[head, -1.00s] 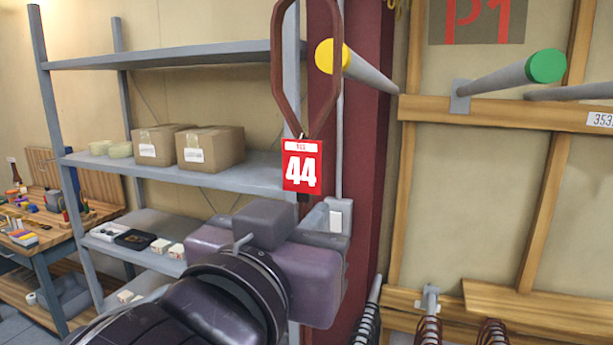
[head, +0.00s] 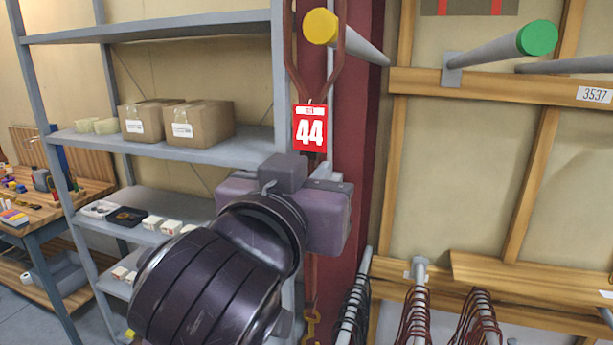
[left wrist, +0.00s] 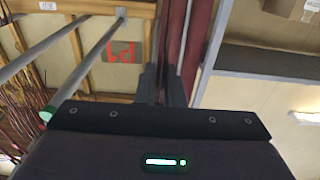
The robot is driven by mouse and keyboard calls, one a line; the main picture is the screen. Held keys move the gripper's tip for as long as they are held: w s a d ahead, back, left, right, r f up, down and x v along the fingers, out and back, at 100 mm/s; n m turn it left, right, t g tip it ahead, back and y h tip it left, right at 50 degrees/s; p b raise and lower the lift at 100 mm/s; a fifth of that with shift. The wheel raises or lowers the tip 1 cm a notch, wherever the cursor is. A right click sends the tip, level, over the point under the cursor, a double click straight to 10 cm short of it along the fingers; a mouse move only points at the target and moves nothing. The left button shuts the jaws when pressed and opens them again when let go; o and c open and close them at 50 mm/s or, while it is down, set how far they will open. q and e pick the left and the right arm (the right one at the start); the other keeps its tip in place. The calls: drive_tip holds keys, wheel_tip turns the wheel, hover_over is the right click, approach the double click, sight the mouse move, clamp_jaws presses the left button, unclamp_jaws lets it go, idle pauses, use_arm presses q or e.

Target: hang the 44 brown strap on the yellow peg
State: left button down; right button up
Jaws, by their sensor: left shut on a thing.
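The brown strap (head: 342,58) is a long loop with a red tag marked 44 (head: 309,128). Its top runs out of the head view. My left gripper (head: 318,174) is shut on the strap just below the tag, and the strap's lower end with a brass clip (head: 312,322) hangs beneath. The yellow peg (head: 320,26) is a grey rod with a yellow tip. In the head view, the tip shows between the loop's two sides; I cannot tell whether the loop is around the rod or only lines up with it. My right gripper is not in view.
A green-tipped peg (head: 538,38) sticks out to the right. A grey shelf (head: 180,142) with cardboard boxes (head: 203,122) stands at left, beside a dark red column (head: 362,150). A wooden workbench (head: 90,190) is at far left.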

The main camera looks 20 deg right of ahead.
use_arm(q)
drive_tip(key=w+d+f, duration=0.2)
drive_tip(key=w+d, duration=0.3)
drive_tip(key=w, duration=0.2)
drive_tip(key=shift+w+f, duration=0.2)
drive_tip(key=shift+f, duration=0.2)
idle(0.7)
idle(0.6)
drive_tip(key=c, duration=1.5)
unclamp_jaws()
drive_tip(key=shift+o, duration=0.2)
